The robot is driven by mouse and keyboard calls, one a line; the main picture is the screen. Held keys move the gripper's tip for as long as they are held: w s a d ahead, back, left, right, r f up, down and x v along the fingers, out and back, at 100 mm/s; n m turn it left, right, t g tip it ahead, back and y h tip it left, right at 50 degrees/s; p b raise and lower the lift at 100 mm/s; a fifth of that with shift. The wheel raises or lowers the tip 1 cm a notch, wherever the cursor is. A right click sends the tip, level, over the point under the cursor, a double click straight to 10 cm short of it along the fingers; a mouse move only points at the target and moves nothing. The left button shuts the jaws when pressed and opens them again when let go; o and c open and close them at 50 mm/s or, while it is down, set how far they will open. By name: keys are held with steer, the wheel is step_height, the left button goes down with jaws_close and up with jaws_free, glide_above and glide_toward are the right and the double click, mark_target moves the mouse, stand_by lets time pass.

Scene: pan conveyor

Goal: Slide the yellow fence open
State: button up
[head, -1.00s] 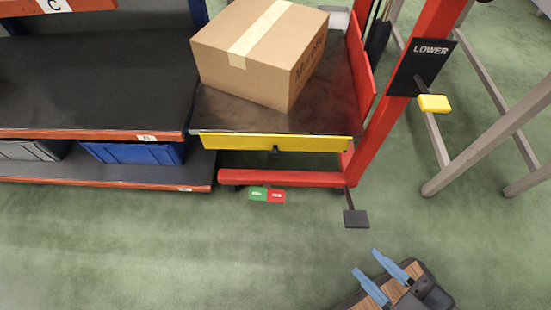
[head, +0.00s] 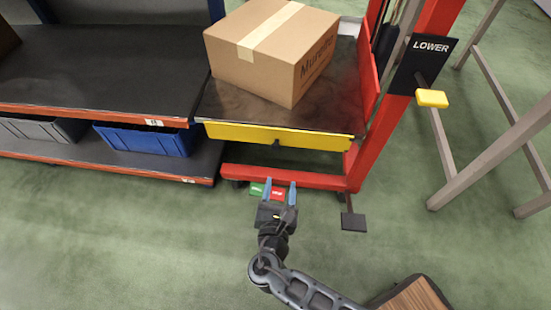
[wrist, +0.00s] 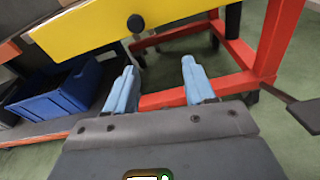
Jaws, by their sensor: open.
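The yellow fence (head: 278,136) is a long flat bar along the front edge of the dark lift platform (head: 325,106). A small dark knob (head: 276,143) sits on its front, near the middle. In the wrist view the yellow fence (wrist: 135,22) crosses the top, with a round dark knob (wrist: 135,23) on it. My gripper (head: 281,183) is open and empty, in front of and below the fence in the head view. Its two blue fingertips (wrist: 158,75) point toward the fence and are apart from the knob.
A cardboard box (head: 272,48) stands on the platform behind the fence. The red lift frame (head: 398,130) rises at right, with a black pedal (head: 354,222) and yellow LOWER handle (head: 432,98). Shelving with a blue bin (head: 146,139) stands left.

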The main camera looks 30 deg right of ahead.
mark_target(276, 149)
steer(key=shift+n+t+h, duration=0.5)
steer(key=shift+n+t, duration=0.2)
steer(key=w+d+r, duration=0.1)
steer(key=w, duration=0.2)
steer(key=w+d+b, duration=0.1)
steer(key=w, duration=0.2)
steer(key=w+d+r+b, duration=0.1)
steer(key=w, duration=0.1)
steer(key=shift+w+r, duration=0.3)
steer(key=shift+w, duration=0.1)
jaws_close()
